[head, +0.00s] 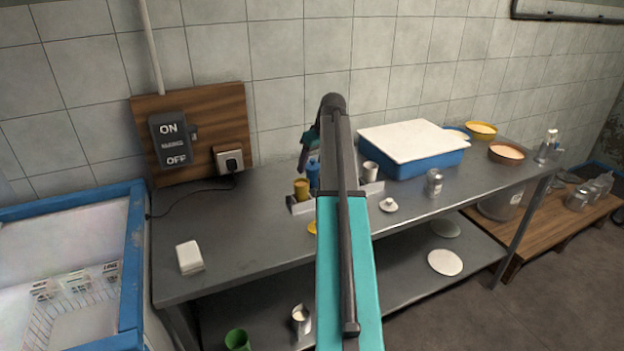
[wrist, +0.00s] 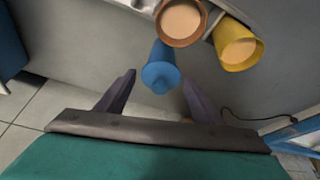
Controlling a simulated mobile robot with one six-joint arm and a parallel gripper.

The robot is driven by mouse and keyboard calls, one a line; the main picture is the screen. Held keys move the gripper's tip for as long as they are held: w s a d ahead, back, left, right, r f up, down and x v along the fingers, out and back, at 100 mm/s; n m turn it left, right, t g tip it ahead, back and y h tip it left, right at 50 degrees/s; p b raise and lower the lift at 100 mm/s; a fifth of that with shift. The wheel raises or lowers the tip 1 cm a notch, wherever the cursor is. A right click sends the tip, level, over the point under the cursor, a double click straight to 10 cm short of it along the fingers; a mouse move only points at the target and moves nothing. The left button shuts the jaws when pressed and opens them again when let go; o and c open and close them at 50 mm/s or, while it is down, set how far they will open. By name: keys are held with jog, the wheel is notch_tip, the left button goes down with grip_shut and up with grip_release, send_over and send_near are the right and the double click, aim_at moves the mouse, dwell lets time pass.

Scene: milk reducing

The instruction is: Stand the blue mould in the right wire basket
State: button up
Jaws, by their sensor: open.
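The blue mould (head: 313,176) is on the grey metal table, beside a yellow mould and partly hidden behind my arm. In the wrist view the blue mould (wrist: 161,66) lies between the fingertips of my gripper (wrist: 159,82), with gaps on both sides. My gripper is open and holds nothing. In the head view my gripper (head: 309,150) is mostly hidden by my arm, with a purple finger showing above the mould. Wire baskets (head: 70,312) with white labels are inside the open white freezer at lower left.
A yellow mould (wrist: 238,48) and an orange-brown one (wrist: 181,20), both with pale contents, are close to my gripper. A white block (head: 189,257) lies on the table's left part, with bare metal around it. The freezer's blue rim (head: 134,262) stands beside the table.

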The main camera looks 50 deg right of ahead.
dwell(0.4)
jog(key=c, duration=1.5)
jog(key=shift+r, duration=0.1)
jog(key=shift+r+b, duration=0.7)
jog(key=shift+r, duration=4.25)
